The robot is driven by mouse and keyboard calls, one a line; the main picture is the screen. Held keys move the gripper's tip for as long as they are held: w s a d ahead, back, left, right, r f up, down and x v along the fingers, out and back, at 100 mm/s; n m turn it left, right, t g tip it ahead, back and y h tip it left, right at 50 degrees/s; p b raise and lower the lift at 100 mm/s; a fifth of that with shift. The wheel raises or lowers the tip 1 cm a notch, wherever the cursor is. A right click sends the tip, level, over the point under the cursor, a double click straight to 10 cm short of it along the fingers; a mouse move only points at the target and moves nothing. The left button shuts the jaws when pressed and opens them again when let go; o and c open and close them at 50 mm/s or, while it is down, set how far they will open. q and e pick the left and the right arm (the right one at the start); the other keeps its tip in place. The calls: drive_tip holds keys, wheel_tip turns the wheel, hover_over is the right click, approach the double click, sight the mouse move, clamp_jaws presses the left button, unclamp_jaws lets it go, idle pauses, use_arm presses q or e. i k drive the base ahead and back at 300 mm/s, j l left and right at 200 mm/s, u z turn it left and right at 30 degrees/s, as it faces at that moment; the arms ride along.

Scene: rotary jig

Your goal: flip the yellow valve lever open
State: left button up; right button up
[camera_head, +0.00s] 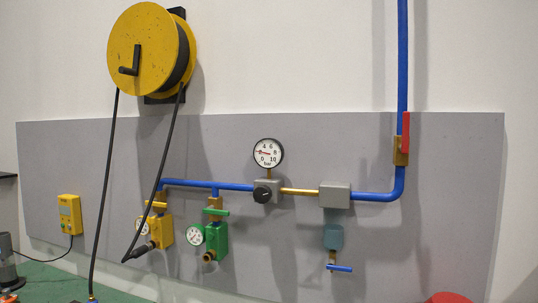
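The yellow valve lever (155,204) sits at the left end of the blue pipe. It lies roughly horizontal, across the short vertical pipe drop. Below it is a yellow block (164,230) with a round gauge (142,226) partly behind a black hose. The hose's black end fitting (140,251) is at the lower left of the block; whether it is joined on I cannot tell. Neither of my grippers shows in the head view.
A green lever (215,211) and green block (217,238) are just right. A blue lever (339,268) and red lever (406,132) are farther right. The black hose (163,160) hangs from a yellow reel (143,48), close to the yellow lever. A yellow box (69,213) is left.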

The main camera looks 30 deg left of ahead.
sight(155, 203)
drive_tip(key=j+u, duration=0.35)
drive_tip(key=u, duration=0.15)
drive_tip(key=i+j+u, duration=0.2)
drive_tip(key=j+u, duration=0.25)
drive_tip(key=i+j+u, duration=0.15)
drive_tip(key=u, duration=0.35)
